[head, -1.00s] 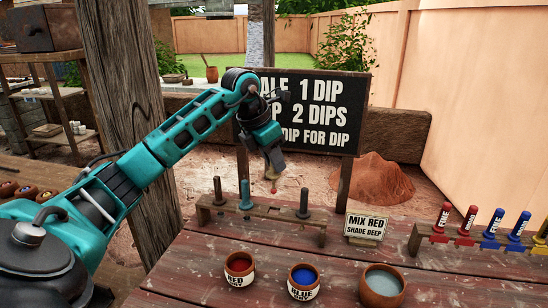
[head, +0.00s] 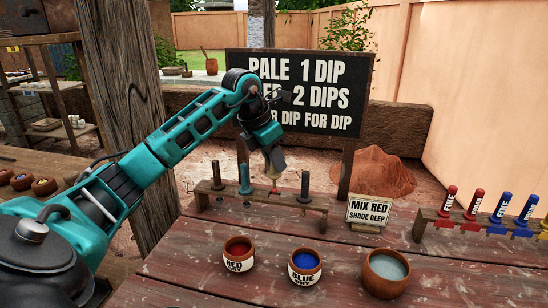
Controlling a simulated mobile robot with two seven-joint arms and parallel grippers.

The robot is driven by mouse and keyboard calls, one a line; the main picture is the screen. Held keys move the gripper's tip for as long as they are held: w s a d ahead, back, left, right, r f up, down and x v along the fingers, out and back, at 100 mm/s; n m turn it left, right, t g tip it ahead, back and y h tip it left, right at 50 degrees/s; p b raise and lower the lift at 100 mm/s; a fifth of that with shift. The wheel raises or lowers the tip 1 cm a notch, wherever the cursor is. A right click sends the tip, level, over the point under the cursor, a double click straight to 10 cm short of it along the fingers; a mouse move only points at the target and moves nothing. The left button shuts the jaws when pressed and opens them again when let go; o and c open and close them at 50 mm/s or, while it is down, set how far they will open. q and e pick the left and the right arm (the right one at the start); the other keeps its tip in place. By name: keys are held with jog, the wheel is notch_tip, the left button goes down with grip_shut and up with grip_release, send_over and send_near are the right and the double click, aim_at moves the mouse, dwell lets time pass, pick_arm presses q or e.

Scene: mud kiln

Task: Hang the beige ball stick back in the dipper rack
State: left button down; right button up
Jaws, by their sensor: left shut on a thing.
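The dipper rack (head: 262,201) is a low wooden stand at the back of the table. A dark stick (head: 216,174), a teal stick (head: 245,179) and another dark stick (head: 305,185) stand upright in it. My left gripper (head: 273,169) points down over the gap between the teal stick and the right dark stick. It is shut on the beige ball stick (head: 275,188), of which only a small lower bit shows below the fingers, close to the rack's top. I cannot tell whether it touches the rack. My right gripper is not in view.
A red pot (head: 238,253), a blue pot (head: 305,266) and a pot of pale liquid (head: 386,272) stand in front of the rack. Another rack (head: 437,228) holds red and blue labelled tools. A black board (head: 300,92) rises behind.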

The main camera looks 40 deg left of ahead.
aim_at(274, 172)
pick_arm(q)
jog(key=shift+p, duration=0.4)
dwell(0.8)
jog(key=shift+f, duration=0.15)
jog(key=shift+f+b, duration=0.3)
jog(key=shift+f, duration=0.05)
jog(key=shift+f, duration=0.25)
dwell(0.5)
jog(key=shift+f+b, duration=0.45)
jog(key=shift+f, duration=0.15)
jog(key=shift+f, duration=0.3)
jog(key=shift+f+b, duration=0.35)
